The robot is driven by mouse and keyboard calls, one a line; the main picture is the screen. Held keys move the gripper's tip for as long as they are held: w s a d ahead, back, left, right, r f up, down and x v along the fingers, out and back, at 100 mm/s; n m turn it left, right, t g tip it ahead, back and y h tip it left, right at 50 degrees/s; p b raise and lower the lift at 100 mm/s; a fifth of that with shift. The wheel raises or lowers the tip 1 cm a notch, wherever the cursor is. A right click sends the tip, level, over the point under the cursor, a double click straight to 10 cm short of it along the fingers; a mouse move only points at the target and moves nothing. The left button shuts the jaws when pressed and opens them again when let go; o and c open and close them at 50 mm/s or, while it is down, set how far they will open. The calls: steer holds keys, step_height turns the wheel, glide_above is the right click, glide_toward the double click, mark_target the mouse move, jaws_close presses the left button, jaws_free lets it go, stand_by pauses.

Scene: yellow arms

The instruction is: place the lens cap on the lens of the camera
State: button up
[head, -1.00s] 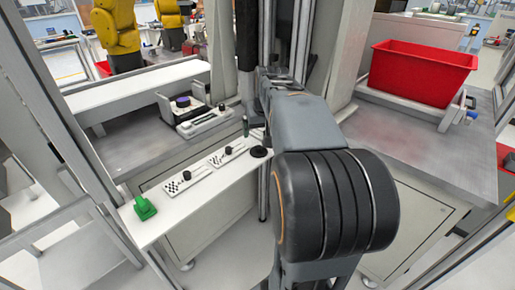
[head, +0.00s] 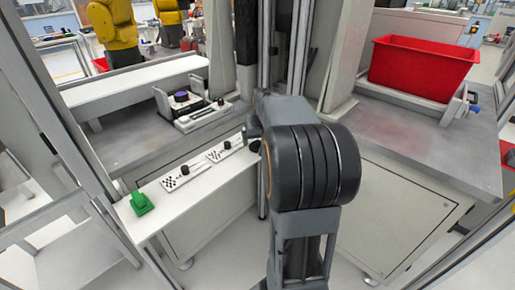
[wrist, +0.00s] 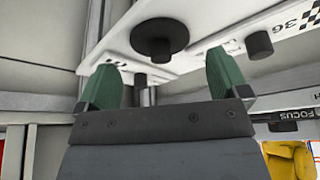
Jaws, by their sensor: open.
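My gripper (wrist: 155,85) is open in the wrist view, its two green fingertips apart with no object held between them. A black disc with a short knob (wrist: 160,38), which may be the lens cap, shows beyond the fingertips on a white surface. It is partly visible in the head view (head: 254,145) beside my arm. A device with a dark, purple-topped round part (head: 181,97), perhaps the camera with its lens, stands on the grey bench at the left. In the head view my arm hides my gripper.
White boards with black knobs and checker marks (head: 183,174) lie on the white shelf (head: 215,195). A green block (head: 141,203) sits at its left end. A red bin (head: 422,68) stands on the right bench. Frame posts (head: 297,45) rise near my arm.

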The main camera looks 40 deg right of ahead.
mark_target(258, 144)
steer(key=x, duration=0.2)
steer(key=shift+w+f, duration=0.2)
steer(key=shift+f, duration=0.2)
steer(key=c, duration=1)
steer(key=shift+o, duration=0.2)
steer(key=shift+r, duration=0.1)
